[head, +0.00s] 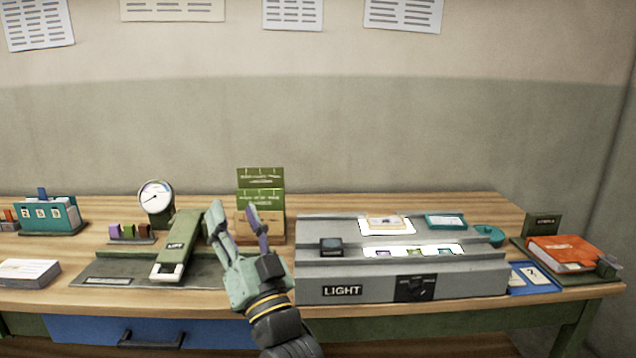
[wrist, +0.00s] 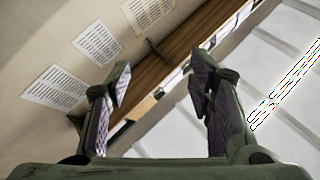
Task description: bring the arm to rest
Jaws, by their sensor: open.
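My gripper (head: 238,226) is raised in front of the desk, its fingers pointing up, between the green-levered press and the grey light box in the head view. Its two fingers stand apart with nothing between them. In the wrist view my gripper (wrist: 160,85) also shows open and empty, with the wall, a wooden strip and the pale ceiling beyond. My arm comes up from the bottom edge of the head view. The fingers hide part of the desk and of the wooden card holder behind them.
The grey light box (head: 400,287) stands right of my gripper, the green-levered press (head: 180,243) left. Behind are a dial gauge (head: 155,197) and green cards (head: 261,180). An orange book (head: 562,252) lies far right, a white card stack (head: 28,272) far left. The air above the desk is clear.

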